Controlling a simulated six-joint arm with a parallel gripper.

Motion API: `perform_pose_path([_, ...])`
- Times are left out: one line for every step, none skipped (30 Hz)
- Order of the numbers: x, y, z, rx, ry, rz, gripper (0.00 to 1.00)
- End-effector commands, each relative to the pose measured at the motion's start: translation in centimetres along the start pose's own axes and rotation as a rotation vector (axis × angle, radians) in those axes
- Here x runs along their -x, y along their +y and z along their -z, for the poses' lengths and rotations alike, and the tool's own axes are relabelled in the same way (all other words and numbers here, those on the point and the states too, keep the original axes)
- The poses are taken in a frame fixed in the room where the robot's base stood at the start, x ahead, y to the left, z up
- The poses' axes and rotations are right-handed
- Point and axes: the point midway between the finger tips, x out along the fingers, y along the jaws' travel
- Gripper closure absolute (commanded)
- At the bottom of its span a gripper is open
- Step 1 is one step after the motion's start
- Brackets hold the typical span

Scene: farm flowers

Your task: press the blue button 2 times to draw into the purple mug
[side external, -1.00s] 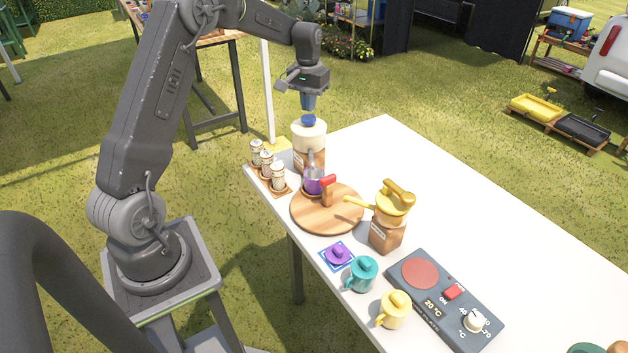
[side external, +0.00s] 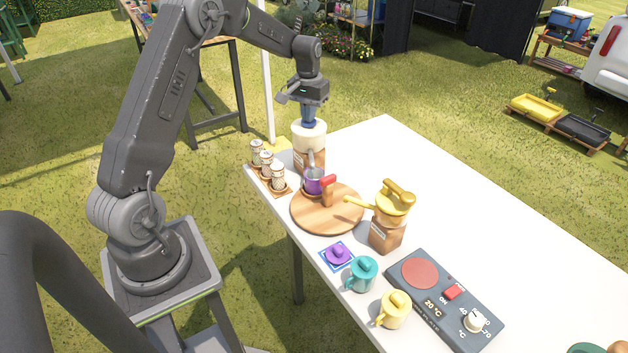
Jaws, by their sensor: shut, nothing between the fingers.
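The dispenser (side external: 309,150) is a white and brown cylinder at the far left corner of the table. Its blue button, on top, is hidden under my gripper. My gripper (side external: 309,122) is shut and empty, pointing straight down, with its tips at the dispenser's top where the button sits. I cannot tell how far the button is pressed. The purple mug (side external: 313,182) stands under the dispenser's spout (side external: 311,160), at the back edge of the round wooden board. The mug's inside is too small to make out.
A round wooden board (side external: 345,212) carries a red-topped wooden handle (side external: 327,188). Several shakers (side external: 277,174) stand left of it.

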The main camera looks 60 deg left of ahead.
Motion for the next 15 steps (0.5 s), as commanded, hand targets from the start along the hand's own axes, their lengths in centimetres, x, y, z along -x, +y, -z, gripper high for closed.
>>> perform_pose_path([-0.1,0.0,-0.1,0.0,-0.002,0.0,1.0])
perform_pose_path([-0.1,0.0,-0.1,0.0,-0.003,0.0,1.0])
perform_pose_path([-0.1,0.0,-0.1,0.0,-0.003,0.0,1.0])
perform_pose_path([-0.1,0.0,-0.1,0.0,-0.003,0.0,1.0])
perform_pose_path([-0.1,0.0,-0.1,0.0,-0.003,0.0,1.0])
perform_pose_path([-0.1,0.0,-0.1,0.0,-0.003,0.0,1.0])
perform_pose_path([-0.1,0.0,-0.1,0.0,-0.003,0.0,1.0])
perform_pose_path([0.0,0.0,-0.1,0.0,-0.003,0.0,1.0])
perform_pose_path([0.1,0.0,-0.1,0.0,-0.003,0.0,1.0])
perform_pose_path([0.2,0.0,-0.1,0.0,-0.003,0.0,1.0])
perform_pose_path([0.3,0.0,0.0,0.0,-0.003,0.0,1.0])
perform_pose_path([0.5,0.0,0.0,0.0,-0.003,0.0,1.0])
perform_pose_path([0.7,0.0,0.0,0.0,-0.003,0.0,1.0])
perform_pose_path([0.8,0.0,0.0,0.0,-0.002,0.0,1.0])
perform_pose_path([1.1,0.0,0.0,0.0,-0.002,0.001,1.0])
